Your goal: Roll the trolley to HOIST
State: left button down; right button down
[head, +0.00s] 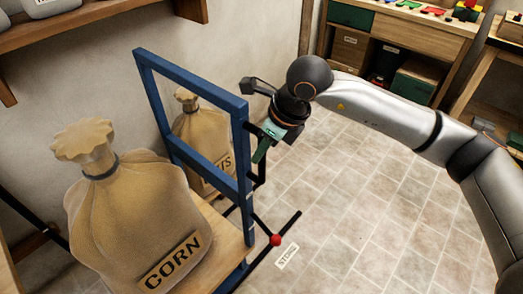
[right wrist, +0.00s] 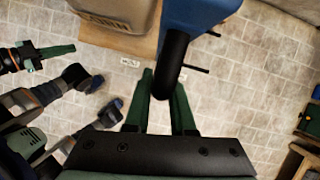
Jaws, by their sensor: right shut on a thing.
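The trolley has a blue upright frame (head: 200,92) and a wooden deck (head: 226,243). A tan sack marked CORN (head: 135,220) stands on the deck. My right gripper (head: 262,150) is at the frame's right post. In the right wrist view its green fingers (right wrist: 165,105) are shut on the trolley's black handle bar (right wrist: 172,65). The blue frame (right wrist: 195,14) and the sack (right wrist: 115,12) show at the top there. My left gripper (right wrist: 50,58) shows at the left edge of the right wrist view, its opening unclear. No HOIST sign is readable.
A second sack (head: 194,128), lettering partly hidden, stands behind the frame near the wall. A small floor label (head: 287,256), hard to read, lies beside a red knob (head: 276,240) on black bars. A wooden workbench (head: 400,35) stands at the back. Tiled floor is clear right of the trolley.

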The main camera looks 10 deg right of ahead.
jog(key=shift+s+a, duration=0.35)
jog(key=shift+a, duration=0.1)
jog(key=c, duration=0.8)
grip_release()
jog(key=shift+o, duration=0.2)
jog(key=shift+r, duration=0.1)
jog(key=v, duration=1.2)
jog(key=shift+d, duration=0.2)
jog(key=shift+r, duration=0.1)
